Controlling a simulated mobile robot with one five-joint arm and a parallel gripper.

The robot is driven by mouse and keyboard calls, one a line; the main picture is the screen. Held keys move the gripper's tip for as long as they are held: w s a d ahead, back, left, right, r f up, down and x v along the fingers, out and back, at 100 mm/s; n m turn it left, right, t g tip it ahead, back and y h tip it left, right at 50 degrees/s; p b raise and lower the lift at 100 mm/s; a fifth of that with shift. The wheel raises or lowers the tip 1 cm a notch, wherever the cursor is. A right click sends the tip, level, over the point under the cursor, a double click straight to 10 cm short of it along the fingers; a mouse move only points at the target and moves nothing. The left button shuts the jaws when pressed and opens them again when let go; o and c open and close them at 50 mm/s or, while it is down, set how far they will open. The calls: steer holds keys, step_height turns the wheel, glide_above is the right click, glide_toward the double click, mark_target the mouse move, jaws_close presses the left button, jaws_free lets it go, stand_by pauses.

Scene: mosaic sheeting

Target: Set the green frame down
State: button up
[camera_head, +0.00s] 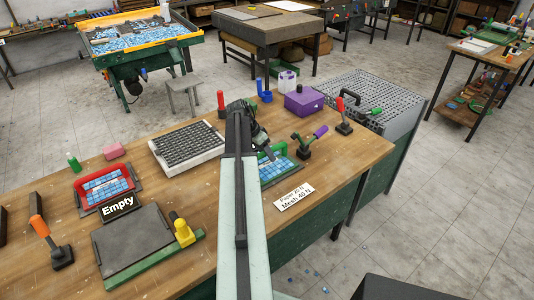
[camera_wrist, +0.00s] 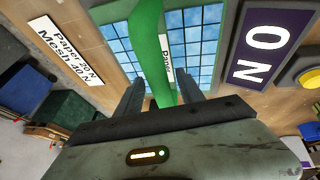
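The green frame (camera_head: 283,149) holds a sheet of blue tiles and is at the middle of the wooden bench, partly hidden behind my arm in the head view. In the wrist view its green handle (camera_wrist: 148,30), with a label reading "Paper", runs between my two fingers, with blue tiles on both sides. My gripper (camera_wrist: 161,92) is closed around this handle, one finger close on each side. In the head view my gripper (camera_head: 266,150) is just above the frame. I cannot tell whether the frame's underside touches the bench.
A "Paper 20 N, Mesh 40 N" card (camera_head: 294,196) lies near the front edge. A purple "ON" sign (camera_wrist: 262,48) is beside the frame. A red frame (camera_head: 104,188) with blue tiles, an "Empty" sign (camera_head: 118,206), a grey plate (camera_head: 132,240) and a gridded tray (camera_head: 187,146) are to the left.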

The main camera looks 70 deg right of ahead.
steer(key=shift+r, duration=0.25)
steer(key=p+v, duration=1.1)
steer(key=shift+w+r, duration=0.2)
steer(key=shift+r, duration=0.15)
steer(key=shift+a, duration=0.15)
